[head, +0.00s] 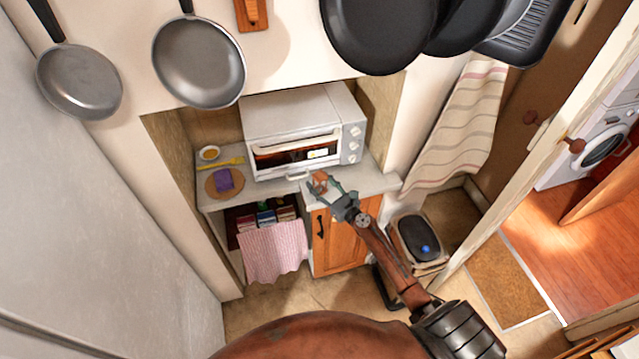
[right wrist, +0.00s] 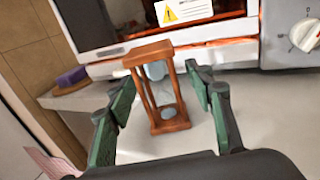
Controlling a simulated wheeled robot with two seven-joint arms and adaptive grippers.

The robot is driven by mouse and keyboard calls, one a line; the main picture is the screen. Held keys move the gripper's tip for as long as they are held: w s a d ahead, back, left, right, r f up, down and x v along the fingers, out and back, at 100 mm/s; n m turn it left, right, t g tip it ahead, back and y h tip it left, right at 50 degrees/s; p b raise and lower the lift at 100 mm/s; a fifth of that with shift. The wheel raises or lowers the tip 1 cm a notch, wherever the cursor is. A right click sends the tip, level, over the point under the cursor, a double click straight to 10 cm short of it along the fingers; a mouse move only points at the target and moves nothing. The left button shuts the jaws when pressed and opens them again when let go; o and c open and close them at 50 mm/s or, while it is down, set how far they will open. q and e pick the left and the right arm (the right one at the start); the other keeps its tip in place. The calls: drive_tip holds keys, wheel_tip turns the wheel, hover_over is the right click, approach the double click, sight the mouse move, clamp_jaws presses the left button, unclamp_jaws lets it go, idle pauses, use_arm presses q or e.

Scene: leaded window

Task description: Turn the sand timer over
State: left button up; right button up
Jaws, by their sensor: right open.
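The sand timer (right wrist: 158,85) has a brown wooden frame with posts and a glass inside. It stands on the pale counter (right wrist: 255,125) in front of the toaster oven, and looks tilted in the right wrist view because that view is tilted. In the head view the timer (head: 319,183) is small, at the counter's front edge. My right gripper (right wrist: 160,105) is open, with one green-padded finger on each side of the timer and gaps showing on both sides. It also reaches the timer in the head view (head: 325,188). My left gripper is not in view.
The white toaster oven (head: 300,130) stands close behind the timer. A purple sponge-like block (head: 223,179) on a round board and a small cup (head: 209,153) are at the counter's left. A pink cloth (head: 273,252) hangs below. Pans (head: 198,60) hang above.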

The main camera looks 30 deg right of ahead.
drive_tip(key=s+d, duration=0.1)
drive_tip(key=s, duration=1)
drive_tip(key=shift+s+d, duration=0.4)
drive_tip(key=shift+f, duration=0.1)
drive_tip(key=s+f+n+g+h+b, duration=0.1)
drive_tip(key=s+f+n+g, duration=0.3)
drive_tip(key=f, duration=0.8)
drive_tip(key=s+f+n+g+b, duration=0.1)
drive_tip(key=s+f+n, duration=0.5)
drive_tip(key=f, duration=0.6)
drive_tip(key=s+f+n+g+h, duration=0.1)
drive_tip(key=s+f+n+g, duration=0.4)
drive_tip(key=f, duration=0.8)
drive_tip(key=s+a+f+n+g+b, duration=0.1)
drive_tip(key=s+a+f+n+g, duration=0.1)
drive_tip(key=s+f+n, duration=0.5)
drive_tip(key=s+a+f+n+g+b, duration=0.1)
drive_tip(key=s+f+n, duration=0.6)
drive_tip(key=s, duration=1)
drive_tip(key=s+a+f+n+g+b, duration=0.1)
drive_tip(key=s+a+f+n+g, duration=0.2)
drive_tip(key=s+f+n, duration=0.4)
drive_tip(key=s+a+f, duration=0.1)
drive_tip(key=s, duration=0.5)
drive_tip(key=shift+f+g+h, duration=0.15)
drive_tip(key=shift+g+h, duration=0.25)
